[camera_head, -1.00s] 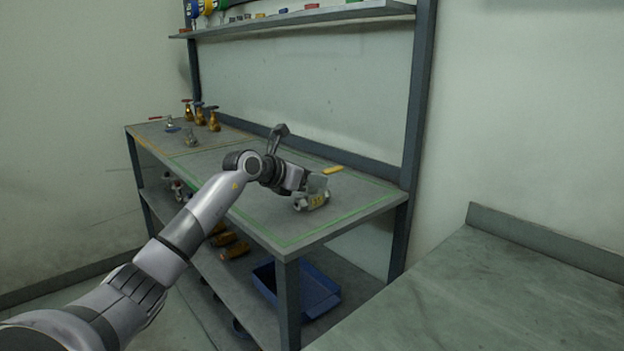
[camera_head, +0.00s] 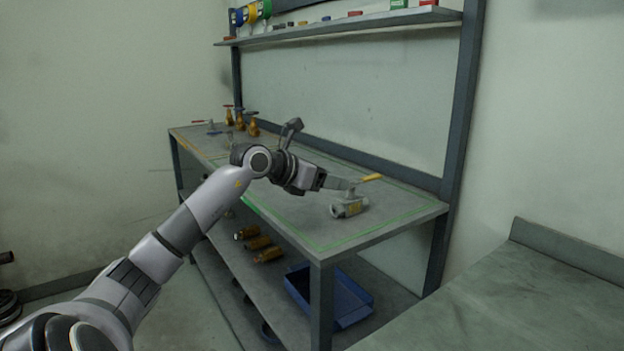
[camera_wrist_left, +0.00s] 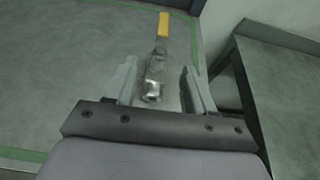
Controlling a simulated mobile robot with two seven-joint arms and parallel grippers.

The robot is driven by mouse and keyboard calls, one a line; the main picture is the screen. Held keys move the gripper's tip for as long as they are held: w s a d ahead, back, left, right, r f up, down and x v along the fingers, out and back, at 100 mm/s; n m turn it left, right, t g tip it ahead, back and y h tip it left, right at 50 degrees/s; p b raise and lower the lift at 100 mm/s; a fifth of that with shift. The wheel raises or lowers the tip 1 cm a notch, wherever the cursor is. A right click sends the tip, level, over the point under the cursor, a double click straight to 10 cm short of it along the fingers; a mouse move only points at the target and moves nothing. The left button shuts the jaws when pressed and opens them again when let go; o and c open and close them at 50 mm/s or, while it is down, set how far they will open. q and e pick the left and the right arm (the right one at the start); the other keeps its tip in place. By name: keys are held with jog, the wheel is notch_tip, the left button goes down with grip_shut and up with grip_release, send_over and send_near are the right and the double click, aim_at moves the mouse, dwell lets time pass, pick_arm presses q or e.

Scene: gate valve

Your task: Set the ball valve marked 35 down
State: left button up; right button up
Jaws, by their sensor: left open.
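The ball valve (camera_head: 350,207) has a grey metal body with a yellow mark and a yellow-ended lever. It rests on the bench top (camera_head: 390,222) inside the green outline, near the front right. The number on it is too small to read. My left gripper (camera_head: 335,185) is open just left of the valve. In the left wrist view, the valve (camera_wrist_left: 154,85) shows between the two spread fingers of the gripper (camera_wrist_left: 158,82), with its yellow handle (camera_wrist_left: 163,25) pointing away. The fingers do not appear to press on it. My right gripper is not in view.
Several brass valves (camera_head: 253,125) stand at the bench's far left end. A shelf (camera_head: 340,26) with small boxes hangs above. A blue bin (camera_head: 352,301) and brass parts (camera_head: 268,254) lie on the lower shelf. Another grey-green surface (camera_head: 520,300) is at the right.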

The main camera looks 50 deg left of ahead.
pick_arm(q)
jog(key=shift+b+v, duration=0.65)
jog(key=shift+v, duration=1.9)
jog(key=shift+s, duration=0.1)
